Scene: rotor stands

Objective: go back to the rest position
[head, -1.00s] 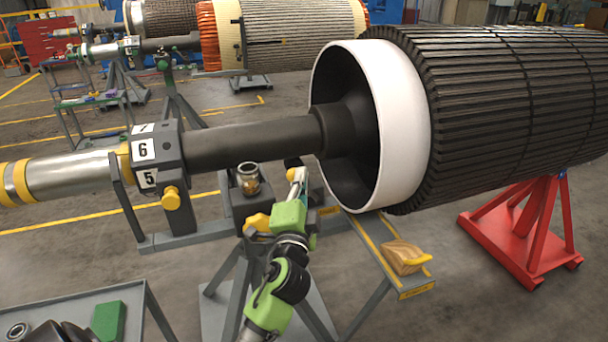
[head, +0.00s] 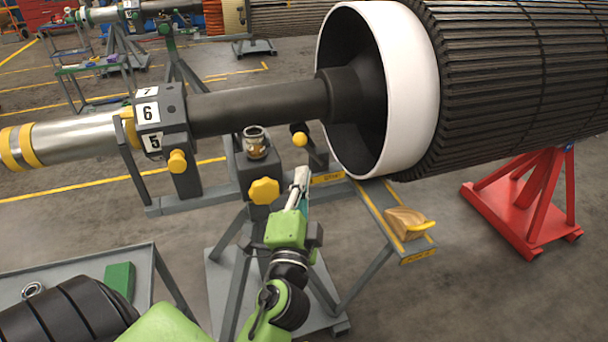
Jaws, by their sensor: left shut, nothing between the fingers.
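My left gripper (head: 302,175) is at the end of my green and black arm, in the middle of the head view. Its fingers are shut and empty. It is in front of the dark rotor shaft (head: 258,106), beside a stand with a yellow star-shaped knob (head: 264,191). I cannot tell how far it is from the stand. A small metal and glass jar-like part (head: 255,142) sits on top of that stand. My right gripper is not in view.
A large rotor with a white ring (head: 411,95) is at the upper right, above a red stand (head: 525,205). A narrow shelf (head: 372,203) holds a wooden block with a yellow handle (head: 408,223). A grey cart (head: 85,264) with a green box (head: 120,281) is at the lower left.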

